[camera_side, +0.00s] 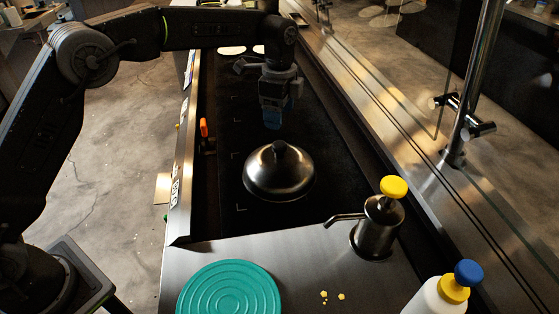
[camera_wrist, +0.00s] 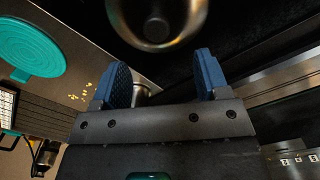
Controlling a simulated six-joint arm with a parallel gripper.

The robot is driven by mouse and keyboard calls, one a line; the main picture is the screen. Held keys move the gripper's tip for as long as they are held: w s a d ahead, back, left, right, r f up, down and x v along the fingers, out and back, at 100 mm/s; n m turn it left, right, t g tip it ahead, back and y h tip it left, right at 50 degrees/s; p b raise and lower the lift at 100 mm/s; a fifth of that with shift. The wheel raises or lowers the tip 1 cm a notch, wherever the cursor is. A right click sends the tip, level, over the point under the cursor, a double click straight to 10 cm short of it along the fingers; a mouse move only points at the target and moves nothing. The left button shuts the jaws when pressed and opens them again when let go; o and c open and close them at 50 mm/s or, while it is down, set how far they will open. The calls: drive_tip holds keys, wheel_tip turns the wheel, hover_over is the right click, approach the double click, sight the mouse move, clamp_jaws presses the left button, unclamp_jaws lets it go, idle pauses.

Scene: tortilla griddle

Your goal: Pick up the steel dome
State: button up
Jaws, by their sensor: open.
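The steel dome (camera_side: 268,178) sits on the dark griddle (camera_side: 229,108), its round dark knob (camera_side: 279,148) on top. In the wrist view the dome (camera_wrist: 178,40) shows at the top centre, cut off by the frame edge, with its knob (camera_wrist: 157,27) visible. My gripper (camera_side: 273,122) is above and slightly behind the dome in the side view, pointing down. In the wrist view its two blue fingers (camera_wrist: 164,82) are spread apart with nothing held between them. The fingers are apart from the knob.
A teal round lid (camera_side: 229,290) lies on the steel counter (camera_side: 300,250) in front. A pump dispenser with a yellow knob (camera_side: 376,228) and a white bottle with a blue cap (camera_side: 437,297) stand at the right. Pale discs (camera_side: 231,50) lie at the griddle's far end.

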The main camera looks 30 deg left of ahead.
sight(279, 144)
wheel_tip(279, 144, down, 5)
drive_tip(key=shift+r, duration=0.15)
drive_tip(key=shift+s+d+f, duration=0.1)
drive_tip(key=shift+s+f, duration=0.05)
drive_tip(key=shift+f, duration=1.2)
drive_tip(key=shift+s+d+f, duration=0.1)
drive_tip(key=shift+f, duration=1.2)
drive_tip(key=shift+c, duration=0.3)
drive_tip(key=shift+r, duration=0.1)
drive_tip(key=c, duration=1.1)
